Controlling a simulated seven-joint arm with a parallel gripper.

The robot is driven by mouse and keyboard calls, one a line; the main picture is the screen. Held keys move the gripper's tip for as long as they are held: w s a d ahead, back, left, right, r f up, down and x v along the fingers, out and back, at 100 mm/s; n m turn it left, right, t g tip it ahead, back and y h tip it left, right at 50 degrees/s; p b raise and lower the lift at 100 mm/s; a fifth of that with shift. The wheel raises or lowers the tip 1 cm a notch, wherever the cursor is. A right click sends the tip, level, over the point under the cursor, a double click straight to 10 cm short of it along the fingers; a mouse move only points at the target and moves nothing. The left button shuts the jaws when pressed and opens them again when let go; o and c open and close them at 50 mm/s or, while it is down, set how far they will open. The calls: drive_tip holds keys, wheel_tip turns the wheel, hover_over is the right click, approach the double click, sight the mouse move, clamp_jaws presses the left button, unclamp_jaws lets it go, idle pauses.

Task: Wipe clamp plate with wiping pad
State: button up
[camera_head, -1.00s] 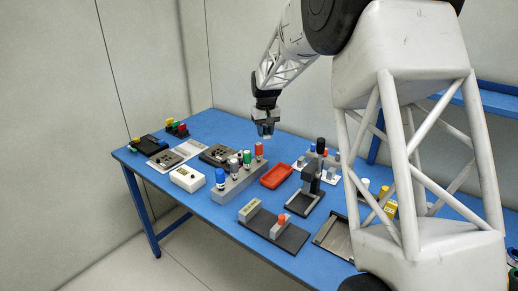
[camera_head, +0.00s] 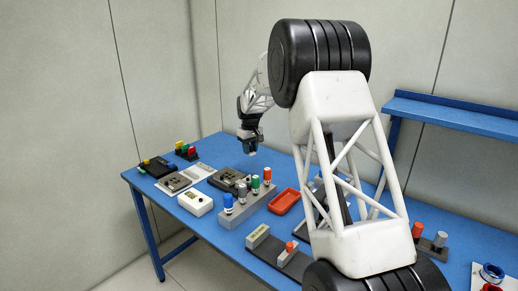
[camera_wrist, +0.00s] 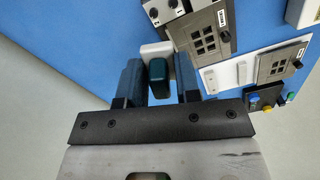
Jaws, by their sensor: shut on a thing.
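My gripper (camera_wrist: 158,88) is shut on a pad with a teal grip (camera_wrist: 157,72) and a white block (camera_wrist: 154,50), which I take for the wiping pad. In the head view my gripper (camera_head: 249,149) hangs over the table's back part, the pad small beneath it. One dark plate with several square windows (camera_wrist: 204,40) lies ahead and right of the pad; in the head view it is on a dark fixture (camera_head: 229,180). A similar plate (camera_wrist: 273,64) sits on a light board further right. The labels are too small to read, so I cannot tell which is the clamp plate.
A grey rack with coloured-capped bottles (camera_head: 241,206), a white box with a display (camera_head: 195,202) and a red tray (camera_head: 284,201) stand nearby. Coloured buttons (camera_head: 187,150) are at the far left. My arm hides the table's middle right. Bare blue table (camera_wrist: 80,60) lies left of the pad.

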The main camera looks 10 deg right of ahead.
drive_tip(key=w+a+f+n, duration=0.3)
drive_tip(key=w+a+f, duration=0.1)
drive_tip(key=a, duration=0.3)
drive_tip(key=shift+w, duration=0.85)
drive_tip(key=shift+a+f, duration=0.1)
drive_tip(key=shift+f, duration=0.1)
